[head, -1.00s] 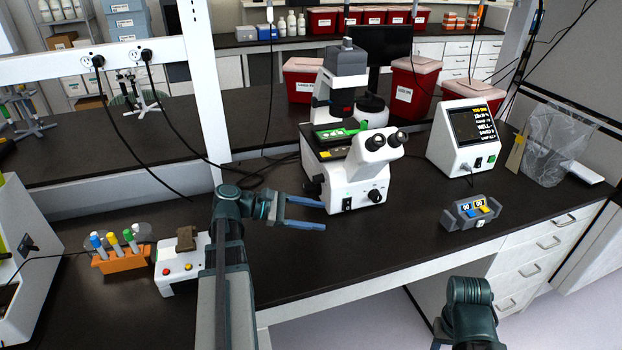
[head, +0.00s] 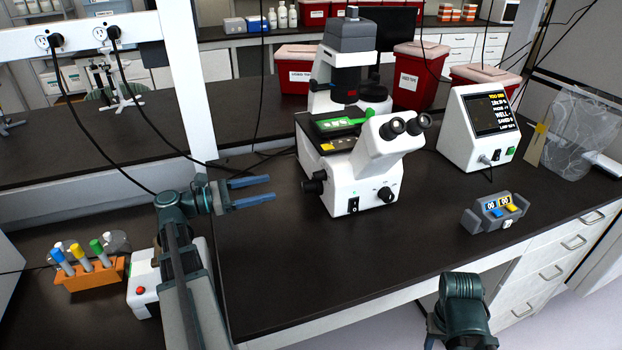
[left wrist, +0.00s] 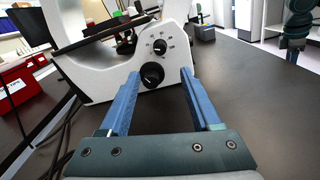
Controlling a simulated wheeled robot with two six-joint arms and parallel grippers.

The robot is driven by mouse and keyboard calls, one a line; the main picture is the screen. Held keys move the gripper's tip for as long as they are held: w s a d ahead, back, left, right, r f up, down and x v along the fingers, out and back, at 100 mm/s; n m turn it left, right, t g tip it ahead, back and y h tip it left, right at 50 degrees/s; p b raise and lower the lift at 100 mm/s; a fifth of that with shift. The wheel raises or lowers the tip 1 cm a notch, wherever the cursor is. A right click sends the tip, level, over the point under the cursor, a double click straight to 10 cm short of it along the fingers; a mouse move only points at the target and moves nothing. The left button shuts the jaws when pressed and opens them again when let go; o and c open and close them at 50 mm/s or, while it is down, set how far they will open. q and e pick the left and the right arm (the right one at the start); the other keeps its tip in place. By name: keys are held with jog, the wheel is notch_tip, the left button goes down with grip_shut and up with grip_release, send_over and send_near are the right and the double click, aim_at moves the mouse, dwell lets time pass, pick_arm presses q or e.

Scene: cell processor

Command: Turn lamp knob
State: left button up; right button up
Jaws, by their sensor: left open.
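The white microscope (head: 360,165) stands on the dark bench. Its front has a black knob (head: 384,195) and a black switch (head: 353,205), and a larger black knob (head: 313,186) sticks out on its left side. The left wrist view shows a large black knob (left wrist: 152,76) and a smaller dial knob (left wrist: 159,46) with marks around it on the microscope's side. I cannot tell for sure which is the lamp knob. My left gripper (head: 272,188) is open and empty, left of the microscope and apart from it, its fingers pointing at it. My right gripper is out of view.
A small grey device (head: 497,212) and a white box with a screen (head: 480,128) stand right of the microscope. An orange tube rack (head: 92,277) is at lower left. Black cables hang behind my left arm. The bench front is clear.

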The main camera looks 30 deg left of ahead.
aim_at(313, 177)
pick_arm(q)
jog(key=x, duration=1.3)
jog(key=shift+w+d, duration=0.2)
jog(key=shift+d, duration=0.1)
grip_shut()
